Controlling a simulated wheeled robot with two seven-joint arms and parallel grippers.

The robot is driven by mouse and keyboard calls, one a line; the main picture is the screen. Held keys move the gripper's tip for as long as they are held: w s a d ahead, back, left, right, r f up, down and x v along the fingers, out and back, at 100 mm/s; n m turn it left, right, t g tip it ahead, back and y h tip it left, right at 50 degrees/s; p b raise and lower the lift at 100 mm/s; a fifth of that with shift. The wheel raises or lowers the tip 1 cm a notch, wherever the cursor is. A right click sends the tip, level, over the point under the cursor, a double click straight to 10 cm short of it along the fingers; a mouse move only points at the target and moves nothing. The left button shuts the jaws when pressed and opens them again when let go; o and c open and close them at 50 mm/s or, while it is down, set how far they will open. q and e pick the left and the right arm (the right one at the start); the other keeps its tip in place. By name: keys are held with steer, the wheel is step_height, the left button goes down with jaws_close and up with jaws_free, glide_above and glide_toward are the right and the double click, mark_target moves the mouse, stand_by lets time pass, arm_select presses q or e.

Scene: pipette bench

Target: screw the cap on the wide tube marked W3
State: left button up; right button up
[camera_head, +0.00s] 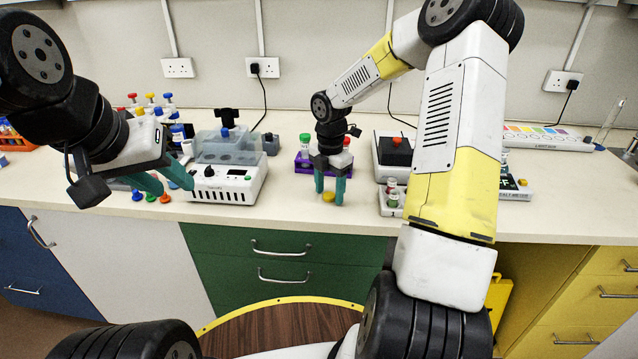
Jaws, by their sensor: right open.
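My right gripper (330,190) points down over the front of the bench, its two teal fingers open. A yellow cap (329,197) sits low between its fingertips, on or near the bench top; I cannot tell if they touch it. Behind it a purple rack (302,168) holds a green-capped tube (305,143); a red top shows to the right, partly hidden by the gripper. No W3 marking is readable. My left gripper (170,182) hangs at the left in front of a white device, its teal fingers apart with nothing seen between them.
The white device (236,186) stands between the grippers. A small white rack (388,207) with tubes is right of the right gripper. The bench front between the device and that rack is mostly clear.

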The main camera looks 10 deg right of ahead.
mark_target(329, 195)
jaws_close()
steer(key=shift+r, duration=0.15)
steer(key=shift+r, duration=0.25)
step_height(329, 195, up, 3)
steer(key=s+a, duration=0.2)
steer(key=s, duration=0.5)
steer(key=s+a+r, duration=0.1)
steer(key=s+a, duration=0.1)
steer(key=s, duration=0.6)
steer(key=shift+s+a, duration=0.15)
steer(key=shift+a, duration=0.25)
steer(key=shift+r, duration=0.1)
